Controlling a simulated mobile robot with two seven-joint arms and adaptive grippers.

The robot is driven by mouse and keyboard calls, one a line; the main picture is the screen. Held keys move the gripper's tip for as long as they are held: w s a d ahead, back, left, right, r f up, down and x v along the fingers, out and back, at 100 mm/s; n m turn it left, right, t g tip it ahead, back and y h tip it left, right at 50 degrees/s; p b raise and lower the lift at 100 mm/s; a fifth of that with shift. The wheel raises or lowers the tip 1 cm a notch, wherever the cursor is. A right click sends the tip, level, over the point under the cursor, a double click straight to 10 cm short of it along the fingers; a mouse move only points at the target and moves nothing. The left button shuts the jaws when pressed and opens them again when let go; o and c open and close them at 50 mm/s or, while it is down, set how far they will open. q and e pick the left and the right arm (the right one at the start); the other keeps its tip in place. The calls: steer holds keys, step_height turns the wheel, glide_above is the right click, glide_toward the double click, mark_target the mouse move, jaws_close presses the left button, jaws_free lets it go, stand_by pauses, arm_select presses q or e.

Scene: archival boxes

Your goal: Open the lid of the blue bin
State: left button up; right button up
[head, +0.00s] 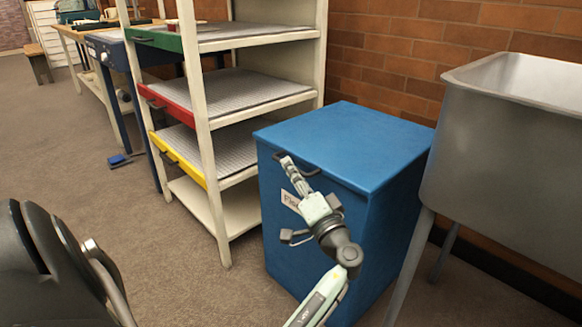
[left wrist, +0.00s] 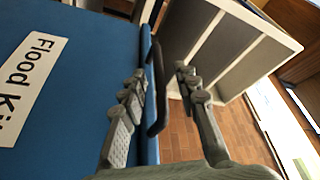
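The blue bin (head: 310,230) stands on the floor with its flat blue lid (head: 350,145) shut. A dark handle (head: 312,168) sits at the lid's front edge. A white label (head: 291,202) is on the bin's front; in the left wrist view it reads "Flood Ki…" (left wrist: 30,85). My left gripper (head: 289,164) is at the handle. In the left wrist view its fingers (left wrist: 160,75) are apart, with the handle (left wrist: 157,90) between them and a gap on the right side. Contact with the left finger cannot be told. My right gripper is not in view.
A cream shelf rack (head: 206,130) with green, red and yellow front edges stands close to the bin's left. A grey metal sink (head: 505,150) stands close on its right. A brick wall (head: 400,50) is behind.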

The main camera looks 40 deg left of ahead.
arm_select(q)
steer(key=shift+x, duration=1.05)
steer(key=shift+c, duration=0.4)
jaws_close()
